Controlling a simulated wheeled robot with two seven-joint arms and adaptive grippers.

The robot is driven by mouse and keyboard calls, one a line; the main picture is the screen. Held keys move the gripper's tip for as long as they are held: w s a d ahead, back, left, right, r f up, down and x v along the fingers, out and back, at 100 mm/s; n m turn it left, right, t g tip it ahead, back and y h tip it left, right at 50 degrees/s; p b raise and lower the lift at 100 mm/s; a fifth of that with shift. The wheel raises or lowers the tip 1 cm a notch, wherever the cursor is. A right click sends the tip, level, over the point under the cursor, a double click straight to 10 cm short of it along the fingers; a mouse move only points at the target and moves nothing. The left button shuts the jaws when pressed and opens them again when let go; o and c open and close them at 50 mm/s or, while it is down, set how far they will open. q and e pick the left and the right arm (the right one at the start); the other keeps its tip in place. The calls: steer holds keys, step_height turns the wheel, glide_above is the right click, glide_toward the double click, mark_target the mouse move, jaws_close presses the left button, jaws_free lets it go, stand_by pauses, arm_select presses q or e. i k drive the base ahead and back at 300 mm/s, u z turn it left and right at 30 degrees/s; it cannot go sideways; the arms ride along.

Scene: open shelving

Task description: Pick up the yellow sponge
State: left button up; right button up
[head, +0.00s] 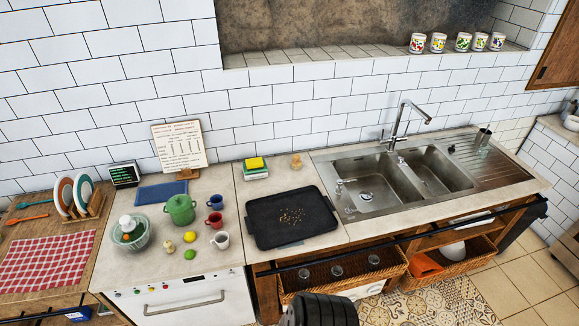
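The yellow sponge (255,162) lies flat at the back of the counter, near the wall. It rests on top of a small green and white stack (256,174), which may be more sponges. The sponge is to the left of the sink and behind the dark tray. Nothing covers it from above. I cannot make out either of my grippers in the head view. A dark ribbed part at the bottom edge looks like my own body.
A black tray (263,233) with crumbs lies in front of the sponge. A green pot (180,209), several mugs and fruit stand to the left. The steel sink (366,190) is to the right. A recipe stand (178,148) stands behind the pot. Counter around the sponge is mostly clear.

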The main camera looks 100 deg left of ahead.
mark_target(256, 163)
steer(key=i, duration=0.85)
steer(key=u, duration=4.35)
